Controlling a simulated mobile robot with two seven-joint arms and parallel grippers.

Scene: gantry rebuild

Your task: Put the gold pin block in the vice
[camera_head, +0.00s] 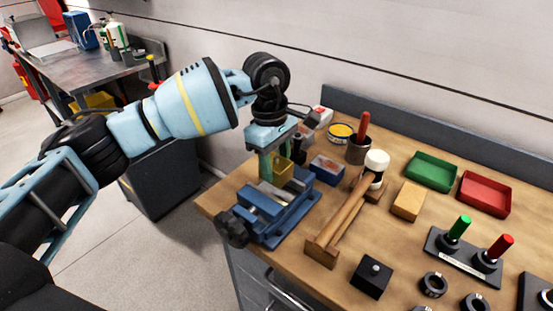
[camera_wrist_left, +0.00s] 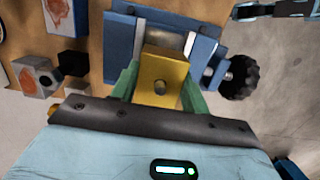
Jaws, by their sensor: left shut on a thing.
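The gold pin block (camera_head: 284,172) is held between the green fingers of my left gripper (camera_head: 276,166), which comes down from above. In the left wrist view the gold block (camera_wrist_left: 163,70), with a round hole in its face, sits between the fingertips (camera_wrist_left: 160,84). The blue vice (camera_head: 262,203) stands at the table's left corner, with a black knob at its near end. The block is at the vice's far part, over or at its jaws; I cannot tell whether it touches them. In the left wrist view the vice (camera_wrist_left: 122,45) lies behind the block. My right gripper is not visible.
A wooden holder with a white-headed mallet (camera_head: 376,161) stands right of the vice. A blue box (camera_head: 327,169) is close behind it. A black block (camera_head: 371,277), a tan block (camera_head: 409,201), and green (camera_head: 431,170) and red (camera_head: 485,193) trays lie farther right.

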